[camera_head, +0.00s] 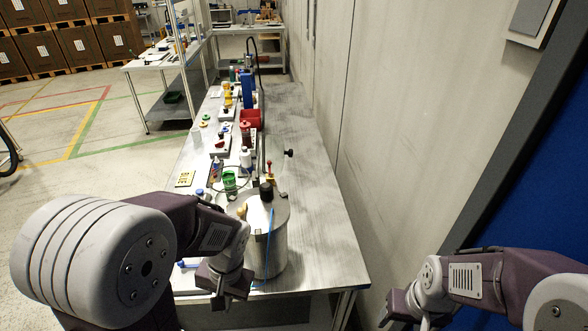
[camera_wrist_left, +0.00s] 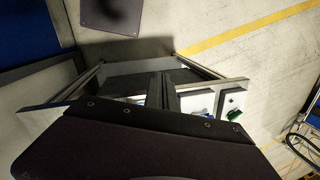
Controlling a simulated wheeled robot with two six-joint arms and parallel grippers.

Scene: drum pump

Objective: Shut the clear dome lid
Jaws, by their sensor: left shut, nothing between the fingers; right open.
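I cannot make out the clear dome lid for certain. A faint rounded outline shows around a green item (camera_head: 231,180) on the bench in the head view, but I cannot tell whether it is the lid. My left gripper (camera_head: 222,281) is low at the near end of the bench, in front and left of the metal drum (camera_head: 272,248). Its dark fingers, pressed together with nothing between them, show in the left wrist view (camera_wrist_left: 163,90). My right gripper (camera_head: 394,312) is open and empty at the lower right, off the bench.
The drum has a black cap (camera_head: 266,192) and a blue tube (camera_head: 270,235). A red bin (camera_head: 250,119), a white bottle (camera_head: 246,158) and several small items line the bench's left side. Its right strip (camera_head: 310,165) is mostly clear beside the wall (camera_head: 400,120).

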